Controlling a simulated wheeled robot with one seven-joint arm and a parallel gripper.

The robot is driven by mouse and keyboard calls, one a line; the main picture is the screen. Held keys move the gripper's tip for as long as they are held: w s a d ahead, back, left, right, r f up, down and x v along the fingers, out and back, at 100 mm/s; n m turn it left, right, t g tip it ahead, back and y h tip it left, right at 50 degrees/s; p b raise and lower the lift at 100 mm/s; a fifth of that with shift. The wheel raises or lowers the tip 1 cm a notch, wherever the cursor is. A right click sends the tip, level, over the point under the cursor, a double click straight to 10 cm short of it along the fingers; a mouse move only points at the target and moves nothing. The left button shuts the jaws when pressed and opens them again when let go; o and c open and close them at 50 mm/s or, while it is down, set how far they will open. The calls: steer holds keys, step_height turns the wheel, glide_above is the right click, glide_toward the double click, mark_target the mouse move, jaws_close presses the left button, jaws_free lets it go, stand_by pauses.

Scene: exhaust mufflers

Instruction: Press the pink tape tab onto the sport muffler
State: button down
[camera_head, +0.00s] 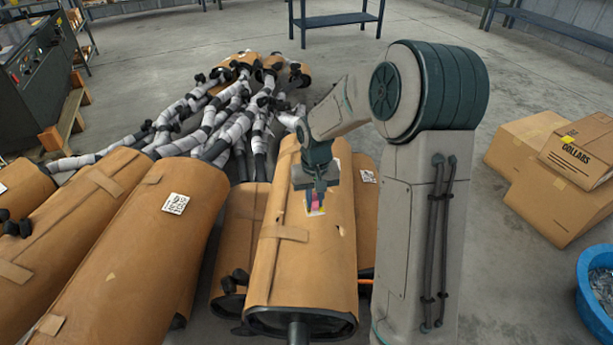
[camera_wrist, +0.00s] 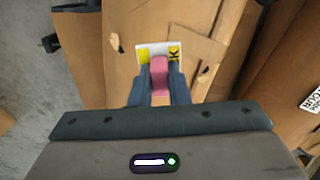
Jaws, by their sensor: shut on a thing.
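My gripper (camera_head: 314,199) is over the upper face of a brown-wrapped muffler (camera_head: 318,262), in the middle of the head view. It is shut on the pink tape tab (camera_wrist: 160,76), which stands between the two dark fingers in the wrist view. The tab lies over a white and yellow label (camera_wrist: 145,50) on the wrapping. Its end is at or very near the label; I cannot tell whether it touches. The label's lettering is mostly hidden, so I cannot read which muffler this is.
Other wrapped mufflers (camera_head: 140,262) lie to the left, one with a white printed tag (camera_head: 176,203). Wrapped pipes (camera_head: 225,128) extend behind. Cardboard boxes (camera_head: 545,205) and a blue tub (camera_head: 592,308) stand at right. Grey floor is clear between my arm and the boxes.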

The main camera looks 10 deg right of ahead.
steer(key=shift+w+f+m+b, duration=0.3)
steer(key=shift+w+f+m, duration=0.2)
steer(key=shift+w+f, duration=1.1)
steer(key=shift+w+f+m+b, duration=0.45)
steer(key=shift+w+f, duration=0.5)
steer(key=shift+f, duration=1.3)
steer(key=shift+w+f+m+b, duration=0.2)
steer(key=shift+w+f+m, duration=0.35)
steer(key=shift+w+f, duration=1.05)
steer(key=shift+s+f, duration=0.35)
steer(key=shift+f, duration=0.4)
steer(key=shift+r, duration=0.45)
steer(key=shift+f, duration=0.6)
steer(key=shift+r, duration=0.15)
step_height(320, 180, up, 7)
steer(key=p, duration=0.4)
steer(key=shift+p, duration=0.4)
